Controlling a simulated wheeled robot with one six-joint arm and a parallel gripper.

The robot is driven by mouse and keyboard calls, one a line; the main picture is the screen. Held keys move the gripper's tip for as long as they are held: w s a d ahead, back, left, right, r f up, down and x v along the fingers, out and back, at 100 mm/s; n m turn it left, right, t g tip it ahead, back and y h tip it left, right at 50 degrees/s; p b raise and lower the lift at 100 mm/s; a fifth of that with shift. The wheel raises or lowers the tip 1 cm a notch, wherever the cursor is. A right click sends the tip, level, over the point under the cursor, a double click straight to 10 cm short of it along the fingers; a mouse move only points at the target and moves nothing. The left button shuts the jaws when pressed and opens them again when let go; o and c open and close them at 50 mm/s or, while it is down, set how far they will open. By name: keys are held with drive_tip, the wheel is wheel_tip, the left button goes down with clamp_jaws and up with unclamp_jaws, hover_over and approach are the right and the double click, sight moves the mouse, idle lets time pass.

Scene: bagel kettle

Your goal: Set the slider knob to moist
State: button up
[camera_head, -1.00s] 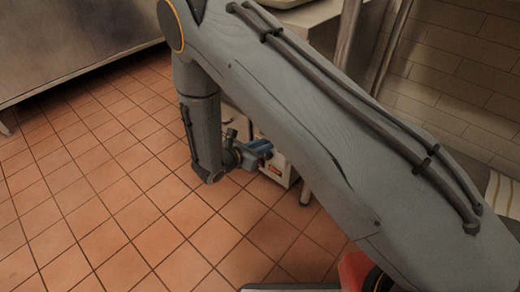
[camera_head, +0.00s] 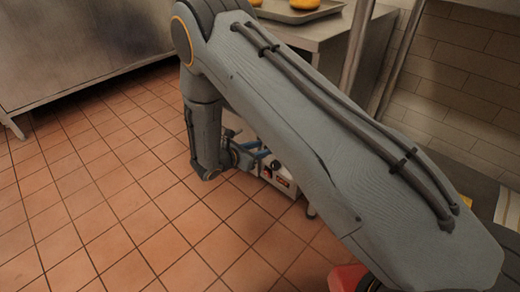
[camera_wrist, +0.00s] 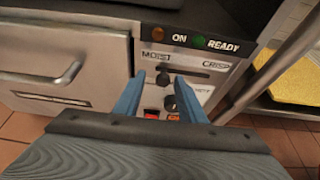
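The slider knob (camera_wrist: 163,77), small and dark, sits in a horizontal slot on the metal control panel (camera_wrist: 212,84). The slot runs from the MOIST label at left to the CRISP label at right, and the knob looks nearer the MOIST end. My gripper (camera_wrist: 160,80) has its two blue fingers apart in the wrist view, with the knob showing between their tips. I cannot tell whether either finger touches it. In the head view my gripper (camera_head: 262,150) is by the panel, partly hidden behind my arm.
Above the slot are a red ON light (camera_wrist: 158,37) and a green READY light (camera_wrist: 198,41). A round knob (camera_wrist: 170,103) and a red switch (camera_wrist: 152,115) sit below. A handled metal door (camera_wrist: 70,70) is left. A tray with bagels (camera_head: 298,12) stands on a counter.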

drive_tip(key=p+v, duration=0.2)
drive_tip(key=v, duration=0.5)
drive_tip(key=shift+s+a+p, duration=0.25)
drive_tip(key=shift+a+p, duration=0.05)
drive_tip(key=shift+r, duration=0.15)
